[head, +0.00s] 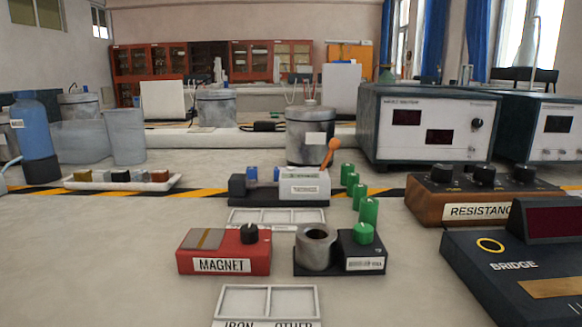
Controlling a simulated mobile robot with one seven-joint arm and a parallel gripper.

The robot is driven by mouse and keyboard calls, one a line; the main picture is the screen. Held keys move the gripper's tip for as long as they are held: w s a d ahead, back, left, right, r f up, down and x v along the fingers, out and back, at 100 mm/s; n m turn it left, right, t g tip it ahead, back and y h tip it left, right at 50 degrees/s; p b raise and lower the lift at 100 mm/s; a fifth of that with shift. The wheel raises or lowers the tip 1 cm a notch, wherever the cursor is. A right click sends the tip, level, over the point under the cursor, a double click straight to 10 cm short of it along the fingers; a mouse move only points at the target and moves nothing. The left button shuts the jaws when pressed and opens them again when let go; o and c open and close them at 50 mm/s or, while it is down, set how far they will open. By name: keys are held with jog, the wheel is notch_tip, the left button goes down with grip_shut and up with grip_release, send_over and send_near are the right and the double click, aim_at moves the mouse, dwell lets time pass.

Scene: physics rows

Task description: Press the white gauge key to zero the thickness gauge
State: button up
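The thickness gauge (320,200) stands mid-table, a grey block on a dark base with a label that seems to read THICKNESS. A dark block sits at its left end and an orange-handled lever (329,153) rises at its right end. Two small blue pieces (252,173) show at its back edge. I cannot make out a separate white key on it; the pale parts are too small to tell apart. My gripper is not in view.
In front of the gauge are a white divided tray (233,216), a red MAGNET box (224,266) and a black unit with a grey cup (315,259). Green cylinders (368,210) stand right of it. RESISTANCE (430,213) and BRIDGE (470,255) boxes fill the right. The front left is clear.

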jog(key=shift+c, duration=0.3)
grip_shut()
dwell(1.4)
